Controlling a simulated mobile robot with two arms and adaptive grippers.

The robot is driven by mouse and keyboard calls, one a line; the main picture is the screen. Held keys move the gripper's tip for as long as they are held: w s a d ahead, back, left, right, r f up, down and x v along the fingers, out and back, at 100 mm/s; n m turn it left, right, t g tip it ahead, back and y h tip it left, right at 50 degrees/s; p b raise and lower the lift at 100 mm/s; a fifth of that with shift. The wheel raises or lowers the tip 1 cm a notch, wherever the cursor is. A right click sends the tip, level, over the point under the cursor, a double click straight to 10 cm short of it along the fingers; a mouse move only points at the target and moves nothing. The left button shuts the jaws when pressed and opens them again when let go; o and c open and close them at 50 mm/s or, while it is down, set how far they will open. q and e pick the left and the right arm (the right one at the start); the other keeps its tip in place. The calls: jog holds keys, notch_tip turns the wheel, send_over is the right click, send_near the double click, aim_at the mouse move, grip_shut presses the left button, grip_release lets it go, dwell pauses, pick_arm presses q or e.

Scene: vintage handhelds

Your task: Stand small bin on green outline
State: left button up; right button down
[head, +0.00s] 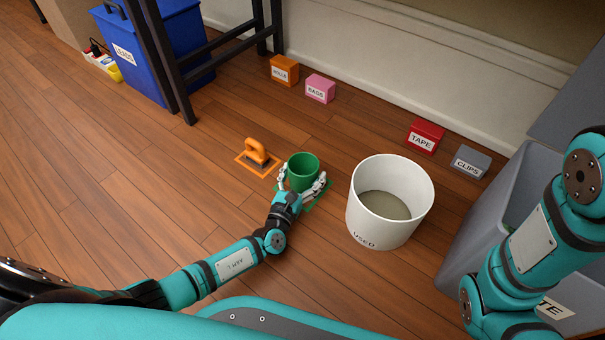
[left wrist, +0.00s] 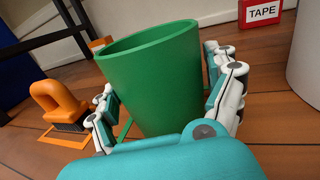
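The small green bin (head: 303,172) stands upright on the floor, within or over the green outline (head: 322,198), of which only parts show. My left gripper (head: 302,182) has one finger on each side of the bin, low down. The fingers are spread and look slightly apart from its walls. In the left wrist view the bin (left wrist: 155,80) fills the space between the fingers of my left gripper (left wrist: 165,95). Its base is partly hidden by my gripper. My right arm shows at the right edge, but its gripper is out of view.
An orange handled tool (head: 257,153) sits on an orange outline just left of the bin. A large white bucket (head: 390,200) marked USED stands close on the right. Small labelled boxes, such as the red TAPE box (head: 425,135), line the wall. Open floor lies to the left.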

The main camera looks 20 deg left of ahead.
pick_arm(q)
jog(key=shift+o, duration=0.8)
jog(key=shift+s+r, duration=0.1)
jog(key=shift+r, duration=0.05)
jog(key=s+p, duration=0.1)
jog(key=s, duration=0.2)
jog(key=s+p, duration=0.2)
jog(key=s, duration=0.2)
jog(key=s+a+p, duration=0.1)
jog(key=s+p, duration=0.1)
jog(key=s, duration=0.1)
jog(key=shift+s+r, duration=0.1)
jog(key=shift+s, duration=0.2)
jog(key=shift+s+a, duration=0.1)
jog(key=shift+s, duration=0.5)
